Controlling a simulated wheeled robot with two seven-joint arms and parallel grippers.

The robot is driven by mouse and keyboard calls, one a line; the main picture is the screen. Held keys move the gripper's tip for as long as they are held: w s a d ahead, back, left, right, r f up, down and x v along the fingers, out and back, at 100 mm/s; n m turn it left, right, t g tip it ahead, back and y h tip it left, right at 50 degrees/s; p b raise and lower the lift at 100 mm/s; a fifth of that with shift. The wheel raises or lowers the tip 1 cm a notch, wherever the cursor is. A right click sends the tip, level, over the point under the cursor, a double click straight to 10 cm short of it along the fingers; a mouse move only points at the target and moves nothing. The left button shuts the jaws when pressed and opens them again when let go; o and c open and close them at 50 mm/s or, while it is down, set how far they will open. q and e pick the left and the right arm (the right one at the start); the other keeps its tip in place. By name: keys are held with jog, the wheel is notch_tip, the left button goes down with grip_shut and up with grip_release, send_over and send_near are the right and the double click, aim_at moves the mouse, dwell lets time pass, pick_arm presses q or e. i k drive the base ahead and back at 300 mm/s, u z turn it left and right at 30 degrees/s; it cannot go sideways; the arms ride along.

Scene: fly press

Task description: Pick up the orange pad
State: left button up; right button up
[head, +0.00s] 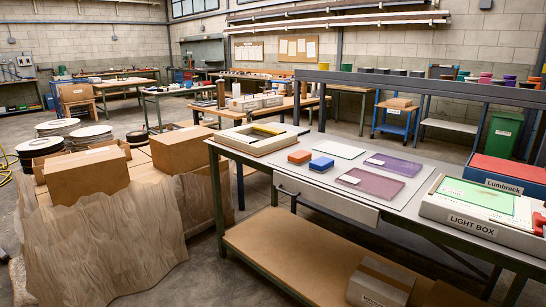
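The orange pad (299,157) is a small flat block lying on the grey top of the workbench (408,207). It lies just left of and slightly behind a similar blue pad (321,164), with a narrow gap between them. Nothing covers it. Neither of my grippers is in view.
Left of the pads is a pale frame-like fixture (259,145). A light box (470,226) and a Lumbrack case (506,174) stand at the right. The front strip of benchtop is clear.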

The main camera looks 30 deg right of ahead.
aim_at(299, 158)
jog(key=u, duration=0.1)
jog(key=i, duration=1.75)
jog(key=z, duration=1.35)
jog(key=i, duration=0.9)
jog(key=z, duration=1)
